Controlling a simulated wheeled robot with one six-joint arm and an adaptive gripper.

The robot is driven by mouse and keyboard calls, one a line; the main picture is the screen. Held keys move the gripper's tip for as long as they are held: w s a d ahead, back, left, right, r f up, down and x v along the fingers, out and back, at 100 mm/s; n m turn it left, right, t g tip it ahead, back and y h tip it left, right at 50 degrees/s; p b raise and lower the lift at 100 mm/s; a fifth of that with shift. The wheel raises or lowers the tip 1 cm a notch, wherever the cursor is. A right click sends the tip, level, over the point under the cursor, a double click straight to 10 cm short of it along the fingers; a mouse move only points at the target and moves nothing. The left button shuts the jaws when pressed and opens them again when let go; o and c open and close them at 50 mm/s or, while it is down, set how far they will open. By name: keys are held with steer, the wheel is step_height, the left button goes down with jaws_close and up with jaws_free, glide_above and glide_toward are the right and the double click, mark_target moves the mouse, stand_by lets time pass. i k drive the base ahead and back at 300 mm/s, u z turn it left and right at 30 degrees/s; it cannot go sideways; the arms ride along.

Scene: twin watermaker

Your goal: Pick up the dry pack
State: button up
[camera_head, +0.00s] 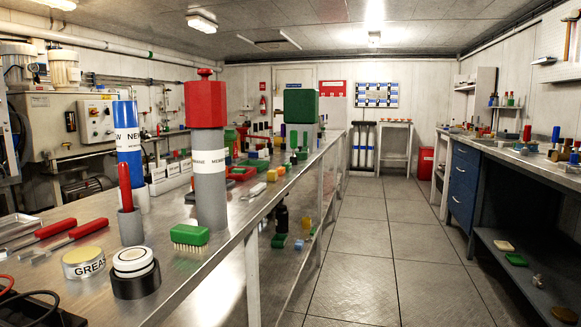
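I cannot pick out a thing marked as the dry pack in the head view. No label that I can read says so, and small things farther down the bench are too small to tell. A small pale block (503,246) lies on the lower shelf at the right, but I cannot tell what it is. My gripper is not in view.
On the metal bench (185,290) at the left stand a blue cylinder (128,140), a grey membrane cylinder (210,185) with a red top, a green brush (190,235) and a grease tin (86,263). A blue drawer cabinet (463,185) stands right. The tiled aisle (380,240) is clear.

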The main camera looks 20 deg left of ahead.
mark_target(281, 171)
steer(key=i, duration=2.45)
steer(key=u, duration=0.5)
